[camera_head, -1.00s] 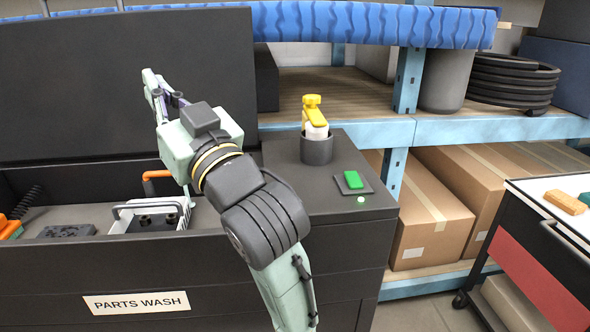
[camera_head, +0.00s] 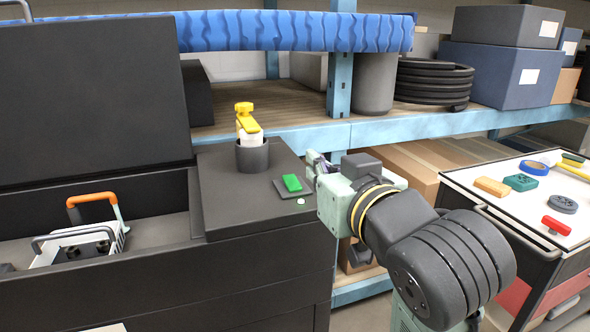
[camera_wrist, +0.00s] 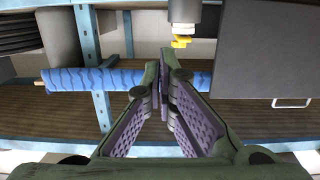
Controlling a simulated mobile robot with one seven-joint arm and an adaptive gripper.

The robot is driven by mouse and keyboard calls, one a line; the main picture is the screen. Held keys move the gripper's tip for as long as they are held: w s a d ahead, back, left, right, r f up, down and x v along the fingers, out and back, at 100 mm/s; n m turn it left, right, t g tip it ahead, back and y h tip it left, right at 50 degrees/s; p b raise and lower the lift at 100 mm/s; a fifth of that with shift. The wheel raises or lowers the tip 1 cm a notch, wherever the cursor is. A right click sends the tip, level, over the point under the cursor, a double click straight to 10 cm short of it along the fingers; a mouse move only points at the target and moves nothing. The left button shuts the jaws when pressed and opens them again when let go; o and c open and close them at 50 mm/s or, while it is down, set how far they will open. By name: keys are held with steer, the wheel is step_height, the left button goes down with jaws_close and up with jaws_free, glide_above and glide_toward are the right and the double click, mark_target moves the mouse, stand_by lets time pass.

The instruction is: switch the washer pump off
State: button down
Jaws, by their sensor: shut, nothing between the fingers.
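The washer pump switch is a green rocker (camera_head: 292,183) on a dark plate, on the washer's black top right of the spray bottle. A small pale green light (camera_head: 301,201) glows just in front of it. The parts washer (camera_head: 230,205) is a black cabinet with its lid raised. My gripper (camera_head: 312,165) is beside the switch, just to its right in the head view, apart from it as far as I can see. In the wrist view my gripper (camera_wrist: 164,62) has its fingertips together, with nothing between them. The switch does not show in the wrist view.
A yellow-topped spray bottle (camera_head: 247,120) stands in a dark cup (camera_head: 252,155) behind the switch. A metal basket with an orange handle (camera_head: 92,198) sits in the washer basin. A tool cart (camera_head: 470,190) stands at the right. Blue shelving (camera_head: 390,130) runs behind.

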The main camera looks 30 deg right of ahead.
steer(key=p, duration=0.1)
glide_above(295, 184)
steer(key=shift+s+a+f, duration=0.15)
steer(key=shift+s+f, duration=0.25)
steer(key=shift+f, duration=0.1)
steer(key=f, duration=0.3)
steer(key=shift+w+f, duration=0.15)
steer(key=shift+w, duration=0.1)
steer(key=shift+f, duration=0.4)
steer(key=shift+w, duration=0.15)
